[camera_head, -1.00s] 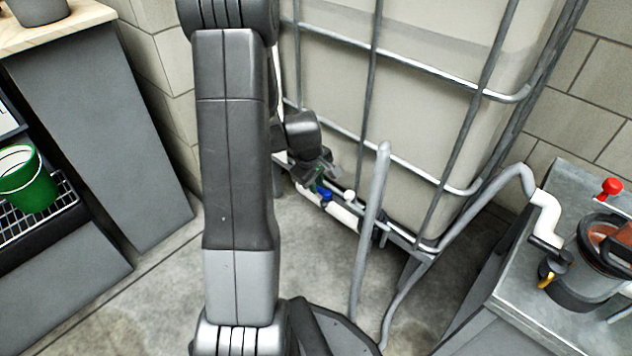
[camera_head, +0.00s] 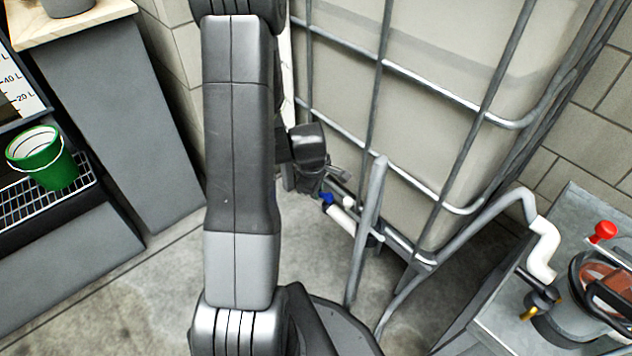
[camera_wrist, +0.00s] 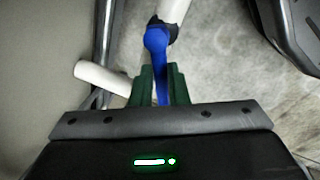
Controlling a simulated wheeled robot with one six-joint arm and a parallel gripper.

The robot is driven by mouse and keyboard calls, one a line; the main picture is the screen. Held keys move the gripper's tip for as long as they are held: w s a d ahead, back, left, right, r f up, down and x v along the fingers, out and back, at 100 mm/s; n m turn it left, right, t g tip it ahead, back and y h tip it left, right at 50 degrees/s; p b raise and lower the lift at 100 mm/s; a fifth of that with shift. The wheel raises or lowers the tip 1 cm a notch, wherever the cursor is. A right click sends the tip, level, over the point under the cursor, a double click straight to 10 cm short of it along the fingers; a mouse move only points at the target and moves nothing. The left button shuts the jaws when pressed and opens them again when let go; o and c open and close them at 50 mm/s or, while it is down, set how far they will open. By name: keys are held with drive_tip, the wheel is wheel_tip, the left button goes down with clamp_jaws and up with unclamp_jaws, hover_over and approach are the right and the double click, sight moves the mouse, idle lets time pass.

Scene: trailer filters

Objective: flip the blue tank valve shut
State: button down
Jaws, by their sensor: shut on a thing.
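The blue tank valve (camera_wrist: 157,42) is a blue lever at a dark collar on a white pipe (camera_wrist: 174,10). In the wrist view its handle runs down from the collar, roughly in line with that pipe, between the green fingers of my gripper (camera_wrist: 162,80). My gripper is shut on the handle. In the head view a small part of the blue valve (camera_head: 327,198) shows just below my gripper (camera_head: 338,176), low at the tank's front. My gripper and arm hide part of the valve there.
The caged tank (camera_head: 440,95) stands close behind the valve. A grey upright post (camera_head: 367,225) rises just right of it. A metal bench (camera_head: 520,290) with a red knob (camera_head: 603,232) stands at right. A green bucket (camera_head: 45,160) sits on the left rack. Bare floor lies between.

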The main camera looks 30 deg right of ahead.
drive_tip(key=shift+s+a+n+t+y+p, duration=0.15)
drive_tip(key=shift+s+n+y+p, duration=0.25)
drive_tip(key=shift+n+p, duration=1.35)
drive_tip(key=shift+s+a+n+t+y+p, duration=0.15)
drive_tip(key=shift+s+n+p, duration=0.4)
drive_tip(key=shift+n+p, duration=1.25)
drive_tip(key=shift+s+a+n+t+y+p, duration=0.15)
drive_tip(key=shift+s+n+y+p, duration=0.3)
drive_tip(key=shift+n+p, duration=1.3)
drive_tip(key=shift+p, duration=0.3)
drive_tip(key=c, duration=1.4)
unclamp_jaws()
drive_tip(key=shift+s, duration=0.1)
drive_tip(key=p+v, duration=0.8)
drive_tip(key=v, duration=0.5)
drive_tip(key=shift+r, duration=0.4)
